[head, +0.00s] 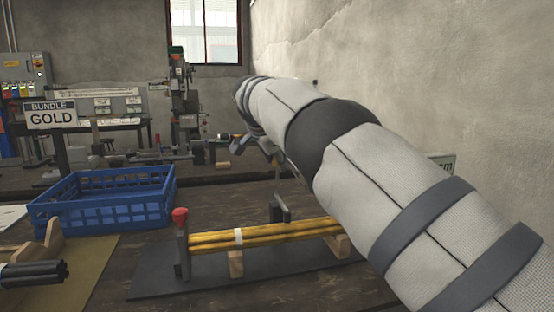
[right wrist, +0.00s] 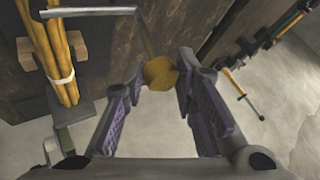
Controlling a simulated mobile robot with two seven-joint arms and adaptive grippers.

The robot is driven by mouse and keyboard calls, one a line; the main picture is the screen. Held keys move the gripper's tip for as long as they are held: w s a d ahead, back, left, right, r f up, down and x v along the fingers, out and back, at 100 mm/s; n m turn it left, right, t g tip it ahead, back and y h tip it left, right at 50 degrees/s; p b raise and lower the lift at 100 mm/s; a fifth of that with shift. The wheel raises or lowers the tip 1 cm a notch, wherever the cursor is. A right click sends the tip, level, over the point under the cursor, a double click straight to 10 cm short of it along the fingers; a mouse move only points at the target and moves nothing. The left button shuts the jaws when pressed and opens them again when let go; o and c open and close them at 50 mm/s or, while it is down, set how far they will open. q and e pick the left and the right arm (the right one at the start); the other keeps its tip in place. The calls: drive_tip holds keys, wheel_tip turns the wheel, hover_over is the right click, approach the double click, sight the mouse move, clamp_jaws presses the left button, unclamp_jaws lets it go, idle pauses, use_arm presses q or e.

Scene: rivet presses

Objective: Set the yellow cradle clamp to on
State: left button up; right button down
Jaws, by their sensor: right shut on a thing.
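A bundle of yellow rods (head: 262,234) lies on wooden supports over a dark base (head: 215,280) in the head view. A white band wraps it, and an upright post with a red knob (head: 180,216) stands at its left end. The bundle also shows at the upper left of the right wrist view (right wrist: 50,55). My right gripper (head: 270,152) is beyond the bundle, partly hidden by my arm. In the right wrist view its fingers are closed around a round yellow knob (right wrist: 160,72), at the end of what looks like a thin grey rod. My left gripper is not in view.
A blue crate (head: 105,212) stands left of the bundle, with a "BUNDLE GOLD" sign (head: 50,115) behind it. Black rods (head: 35,273) lie at the lower left. A machine (head: 183,95) stands at the back. My right arm covers much of the right side.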

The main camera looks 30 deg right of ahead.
drive_tip(key=shift+s+a+f, duration=0.1)
drive_tip(key=shift+s+f, duration=0.05)
drive_tip(key=shift+f, duration=0.35)
drive_tip(key=shift+s+a+f, duration=0.1)
drive_tip(key=shift+f, duration=0.35)
drive_tip(key=c, duration=1.5)
unclamp_jaws()
drive_tip(key=shift+o, duration=1.1)
drive_tip(key=shift+s+r, duration=0.1)
drive_tip(key=shift+r, duration=0.2)
drive_tip(key=shift+d+r, duration=0.15)
drive_tip(key=shift+r, duration=0.1)
drive_tip(key=v, duration=1.2)
